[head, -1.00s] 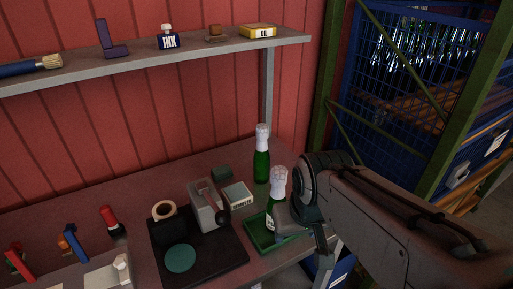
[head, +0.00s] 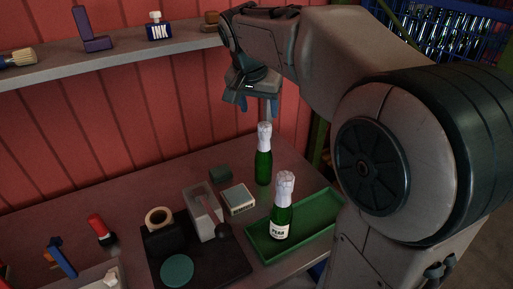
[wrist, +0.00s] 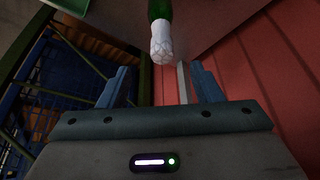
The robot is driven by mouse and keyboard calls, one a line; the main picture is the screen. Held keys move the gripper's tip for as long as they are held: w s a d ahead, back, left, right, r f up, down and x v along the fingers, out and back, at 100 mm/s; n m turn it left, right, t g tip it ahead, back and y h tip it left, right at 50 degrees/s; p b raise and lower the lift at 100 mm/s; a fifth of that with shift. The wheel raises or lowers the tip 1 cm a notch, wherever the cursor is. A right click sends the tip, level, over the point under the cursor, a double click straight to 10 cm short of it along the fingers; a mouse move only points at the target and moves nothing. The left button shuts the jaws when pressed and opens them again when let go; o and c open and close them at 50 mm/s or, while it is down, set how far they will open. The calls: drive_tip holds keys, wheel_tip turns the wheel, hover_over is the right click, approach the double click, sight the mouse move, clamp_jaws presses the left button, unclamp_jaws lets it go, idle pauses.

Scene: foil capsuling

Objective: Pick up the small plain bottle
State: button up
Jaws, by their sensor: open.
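The small plain bottle (head: 264,162) is green with a white foil top and no label. It stands upright on the bench near the back wall. In the wrist view its foil top (wrist: 162,45) points toward my gripper, between the two blue fingers. My gripper (head: 240,108) is open and empty, above and slightly left of the bottle in the head view, apart from it. A second green bottle (head: 280,215) with a white foil top and a "PEAR" label stands upright in a green tray (head: 315,215), nearer the front.
A shelf (head: 120,57) with an ink bottle (head: 159,27) runs along the red wall, close to my gripper. A small box (head: 238,198), a grey holder (head: 199,205) and a tape roll (head: 159,219) stand left of the bottles.

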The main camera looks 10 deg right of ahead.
sight(262, 126)
drive_tip(key=x, duration=0.5)
drive_tip(key=w+x, duration=0.1)
drive_tip(key=x, duration=0.2)
drive_tip(key=shift+p, duration=0.3)
drive_tip(key=shift+w+d+p+x, duration=0.15)
drive_tip(key=shift+p+x, duration=0.25)
drive_tip(key=shift+x, duration=0.95)
drive_tip(key=shift+w+d+p+x, duration=0.15)
drive_tip(key=shift+p+x, duration=0.2)
drive_tip(key=shift+x, duration=1)
drive_tip(key=shift+r, duration=0.2)
clamp_jaws()
